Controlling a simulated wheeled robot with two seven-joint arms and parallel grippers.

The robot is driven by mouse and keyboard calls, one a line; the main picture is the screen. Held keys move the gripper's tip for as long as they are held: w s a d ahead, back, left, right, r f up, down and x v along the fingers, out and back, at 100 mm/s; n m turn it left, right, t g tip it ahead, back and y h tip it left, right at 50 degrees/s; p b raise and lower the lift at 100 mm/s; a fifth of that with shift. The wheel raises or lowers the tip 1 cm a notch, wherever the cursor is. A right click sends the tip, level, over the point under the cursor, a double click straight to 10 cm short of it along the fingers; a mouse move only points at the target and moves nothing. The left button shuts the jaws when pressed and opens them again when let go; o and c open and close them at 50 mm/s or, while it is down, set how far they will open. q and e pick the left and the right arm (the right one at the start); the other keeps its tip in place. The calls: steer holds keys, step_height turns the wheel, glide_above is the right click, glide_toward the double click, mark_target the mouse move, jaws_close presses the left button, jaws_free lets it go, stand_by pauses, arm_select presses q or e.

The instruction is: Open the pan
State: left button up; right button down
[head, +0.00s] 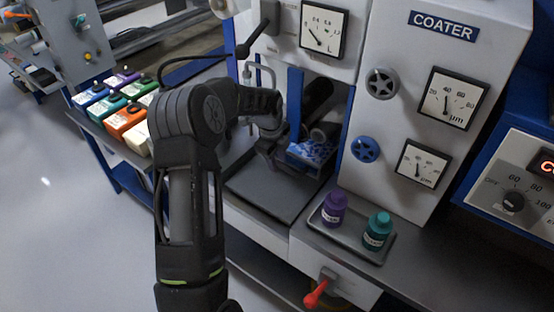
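My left arm comes up from the bottom and bends over to the right. My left gripper (272,147) points down at the recess of the coater (420,100), close to the left edge of a blue-and-white patterned pan-like part (315,152). I cannot tell whether it touches that part, and its fingers are too dark and small to read as open or shut. Dark rollers (320,100) sit above the patterned part. A flat dark shelf (265,192) lies in front of the recess. My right gripper is out of view.
A purple bottle (333,207) and a teal bottle (377,231) stand on a grey tray (350,243) to the right. A red-handled lever (317,292) sticks out below. Several coloured boxes (124,118) stand on a bench at left.

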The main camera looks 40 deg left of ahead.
arm_select(q)
jaws_close()
stand_by(1.2)
